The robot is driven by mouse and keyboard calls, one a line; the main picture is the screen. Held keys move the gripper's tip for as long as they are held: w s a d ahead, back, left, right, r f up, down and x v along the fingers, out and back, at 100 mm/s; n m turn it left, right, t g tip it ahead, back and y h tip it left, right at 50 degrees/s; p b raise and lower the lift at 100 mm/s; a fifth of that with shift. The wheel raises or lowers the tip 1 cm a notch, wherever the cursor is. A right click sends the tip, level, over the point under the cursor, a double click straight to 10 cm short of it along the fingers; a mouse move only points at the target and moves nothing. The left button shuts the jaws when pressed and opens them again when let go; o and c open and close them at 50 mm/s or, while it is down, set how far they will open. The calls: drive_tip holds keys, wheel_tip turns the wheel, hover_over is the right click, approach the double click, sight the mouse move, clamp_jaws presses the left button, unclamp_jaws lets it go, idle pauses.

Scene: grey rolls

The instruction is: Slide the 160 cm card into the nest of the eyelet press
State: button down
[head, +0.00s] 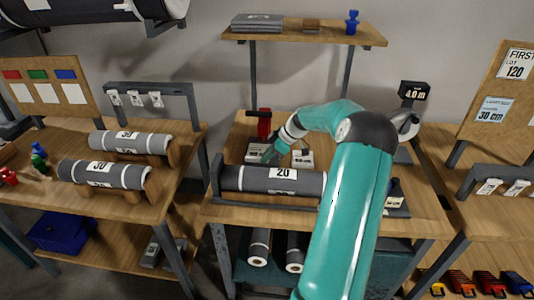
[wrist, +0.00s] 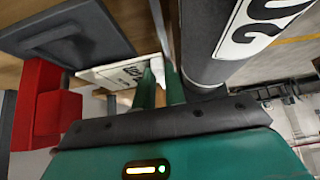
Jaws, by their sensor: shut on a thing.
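The eyelet press (head: 264,124), red with a black handle, stands at the back of the middle bench. Its red body also shows at the left of the wrist view (wrist: 42,108). My gripper (head: 270,154) is low in front of the press, behind the roll labelled 20. In the wrist view its teal fingers (wrist: 160,88) are shut on a white card (wrist: 112,72) that sticks out to the left, toward the press. The card's print is only partly readable. I cannot tell whether the card touches the nest. My fingers hide its gripped edge.
The grey roll labelled 20 (head: 275,180) lies close in front of my gripper and also fills the wrist view's upper right (wrist: 240,35). A small labelled block (head: 302,158) is right of my gripper. A dark plate (wrist: 95,30) lies beyond the card. A shelf (head: 330,35) hangs above.

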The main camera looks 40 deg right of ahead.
sight(259, 151)
drive_tip(key=shift+s+d+f, duration=0.1)
drive_tip(key=shift+s+d, duration=0.05)
drive_tip(key=shift+d, duration=0.15)
drive_tip(key=shift+a, duration=0.2)
drive_tip(key=shift+d, duration=0.15)
drive_tip(key=shift+w+d+f, duration=0.2)
drive_tip(key=shift+d+f, duration=0.05)
drive_tip(key=shift+f, duration=0.45)
drive_tip(key=shift+w+d+f, duration=0.2)
drive_tip(key=shift+f, duration=0.45)
drive_tip(key=shift+w+d+f, duration=0.2)
drive_tip(key=shift+d+f, duration=0.05)
drive_tip(key=shift+f, duration=1.2)
drive_tip(key=shift+w+d, duration=0.5)
drive_tip(key=shift+d, duration=0.1)
drive_tip(key=shift+w+d, duration=0.55)
drive_tip(key=shift+d, duration=0.15)
